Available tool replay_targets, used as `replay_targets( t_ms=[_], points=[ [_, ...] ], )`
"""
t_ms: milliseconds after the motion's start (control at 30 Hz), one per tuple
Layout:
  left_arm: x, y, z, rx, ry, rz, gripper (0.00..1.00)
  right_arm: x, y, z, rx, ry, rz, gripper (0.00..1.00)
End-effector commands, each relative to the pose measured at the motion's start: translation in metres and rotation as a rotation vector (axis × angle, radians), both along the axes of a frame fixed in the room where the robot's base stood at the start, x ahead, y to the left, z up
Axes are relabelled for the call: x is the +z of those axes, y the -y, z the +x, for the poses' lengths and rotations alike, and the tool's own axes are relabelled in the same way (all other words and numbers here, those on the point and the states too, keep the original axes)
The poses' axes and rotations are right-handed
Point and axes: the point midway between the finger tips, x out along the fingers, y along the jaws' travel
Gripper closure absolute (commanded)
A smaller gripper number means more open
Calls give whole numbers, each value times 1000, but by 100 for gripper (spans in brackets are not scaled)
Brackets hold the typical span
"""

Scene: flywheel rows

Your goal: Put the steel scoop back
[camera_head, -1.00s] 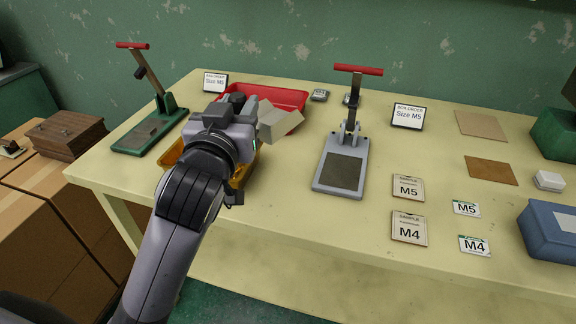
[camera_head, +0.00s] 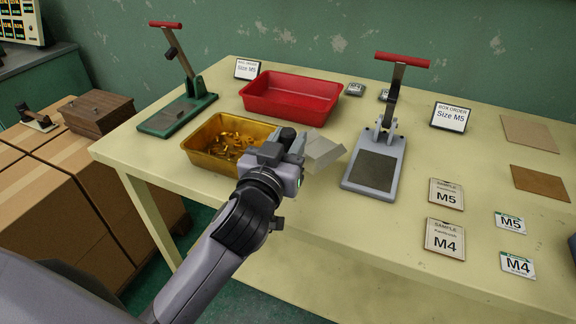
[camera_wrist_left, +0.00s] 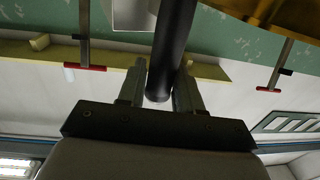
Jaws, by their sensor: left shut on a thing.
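The steel scoop (camera_head: 325,152) is in my left gripper (camera_head: 297,146) in the head view, its pale metal pan pointing right. In the left wrist view the gripper's two fingers (camera_wrist_left: 160,92) are shut on the scoop's dark round handle (camera_wrist_left: 173,45). The gripper and scoop appear over the table between the golden tray and the grey press; their height above it is hard to judge. The golden tray (camera_head: 203,158) holds several brass-coloured pieces, and my gripper covers its right end. My right gripper is not in view.
A red tray (camera_head: 262,104) stands empty behind. A green press (camera_head: 178,115) is at left, a grey press (camera_head: 352,181) at right. Box order signs (camera_head: 450,117) and sample cards (camera_head: 445,240) lie or stand farther right. Bare yellow table (camera_head: 330,232) shows in front.

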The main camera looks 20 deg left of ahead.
Motion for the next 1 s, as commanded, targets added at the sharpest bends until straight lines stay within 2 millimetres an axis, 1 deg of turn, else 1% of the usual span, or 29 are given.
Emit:
replay_targets(
  t_ms=[100, 233, 367, 633, 800, 833, 900, 1000],
  points=[
    [-9, 0, 0, -1, 2, 1, 100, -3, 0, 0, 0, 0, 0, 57],
    [-31, 0, 0, 0, -1, 2, 100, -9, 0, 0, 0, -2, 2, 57],
    [-46, 0, 0, 0, 0, 1, 100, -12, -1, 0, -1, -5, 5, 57],
    [-46, 0, 0, -1, 3, 0, 100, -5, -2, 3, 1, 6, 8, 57],
    [-52, 0, 0, -1, 3, -1, 100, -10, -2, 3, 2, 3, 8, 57],
    [-51, 0, 0, 0, 1, 0, 59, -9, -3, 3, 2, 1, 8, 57],
    [-51, 0, 0, 0, 1, 0, 40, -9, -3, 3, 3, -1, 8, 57],
    [-51, 0, 0, -1, 1, 0, 40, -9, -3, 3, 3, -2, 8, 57]
  ],
)
